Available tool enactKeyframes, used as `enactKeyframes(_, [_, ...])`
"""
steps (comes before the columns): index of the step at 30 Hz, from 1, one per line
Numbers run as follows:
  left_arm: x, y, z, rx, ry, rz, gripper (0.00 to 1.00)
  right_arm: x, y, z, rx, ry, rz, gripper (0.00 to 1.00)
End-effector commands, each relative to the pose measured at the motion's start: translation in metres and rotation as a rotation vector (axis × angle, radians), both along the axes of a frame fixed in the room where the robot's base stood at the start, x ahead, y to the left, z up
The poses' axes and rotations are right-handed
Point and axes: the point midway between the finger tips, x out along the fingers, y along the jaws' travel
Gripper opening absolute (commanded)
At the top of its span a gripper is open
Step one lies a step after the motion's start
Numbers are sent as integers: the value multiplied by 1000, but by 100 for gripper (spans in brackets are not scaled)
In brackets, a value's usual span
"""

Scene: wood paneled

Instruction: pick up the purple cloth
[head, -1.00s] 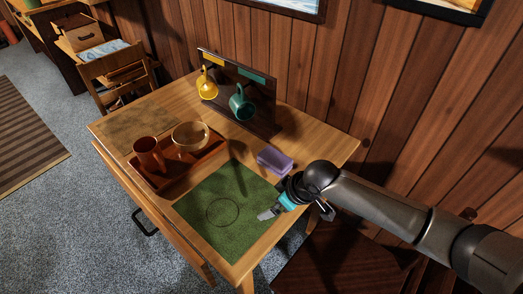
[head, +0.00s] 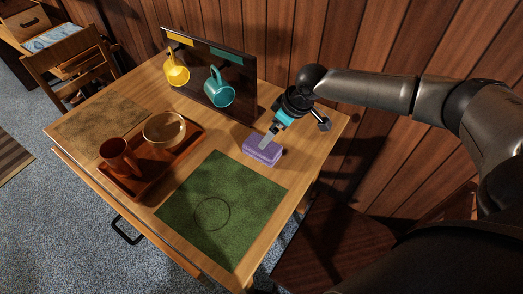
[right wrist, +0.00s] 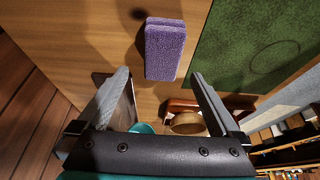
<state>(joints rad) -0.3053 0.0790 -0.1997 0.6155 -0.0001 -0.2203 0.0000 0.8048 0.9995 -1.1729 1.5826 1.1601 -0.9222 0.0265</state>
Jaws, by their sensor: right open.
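The purple cloth (head: 261,152) is a folded, block-like bundle lying on the wooden table, between the mug rack and the green mat. In the right wrist view the cloth (right wrist: 164,50) lies beyond the fingertips, between the lines of the two fingers. My right gripper (head: 270,137) is just above the cloth in the head view, pointing down at it. In the right wrist view the right gripper (right wrist: 158,82) is open with nothing between its fingers. My left gripper is not in view.
A dark rack (head: 238,88) holds a yellow mug (head: 176,72) and a teal mug (head: 219,92). A red-brown tray (head: 190,147) holds a red cup (head: 117,155) and a bowl (head: 164,128). The green mat (head: 235,195) is bare.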

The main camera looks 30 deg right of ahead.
Motion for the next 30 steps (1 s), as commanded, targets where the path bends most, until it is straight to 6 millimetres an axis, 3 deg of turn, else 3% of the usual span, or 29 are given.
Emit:
enactKeyframes(3, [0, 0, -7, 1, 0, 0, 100, 7, 4, -19, 1, -1, 0, 100])
enactKeyframes(11, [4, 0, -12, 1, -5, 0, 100, 13, 9, -34, -1, -2, 1, 100])
enactKeyframes(19, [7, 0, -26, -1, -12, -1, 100, 25, 20, -69, -1, -1, 1, 100])
enactKeyframes(30, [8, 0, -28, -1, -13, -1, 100, 28, 21, -74, -1, -2, 1, 100])
